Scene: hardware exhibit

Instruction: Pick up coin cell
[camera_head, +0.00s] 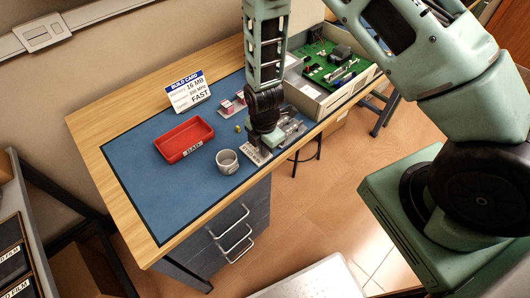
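I cannot make out a coin cell for sure in the head view. A small yellowish item (238,128) lies on the blue mat just left of my gripper, too small to identify. My gripper (260,153) points down low over the mat near the table's front edge, beside a pale labelled item and some grey metallic parts (291,131). Its fingertips are too small and dark to show whether they are open or shut, and the arm hides what lies directly behind it.
A red tray (184,138) labelled BAD and a grey-white cup (227,162) stand left of my gripper on the blue mat (150,185). A build card (188,91) stands behind. Small pink parts (232,104) lie near it. A box with a green circuit board (330,62) stands right.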

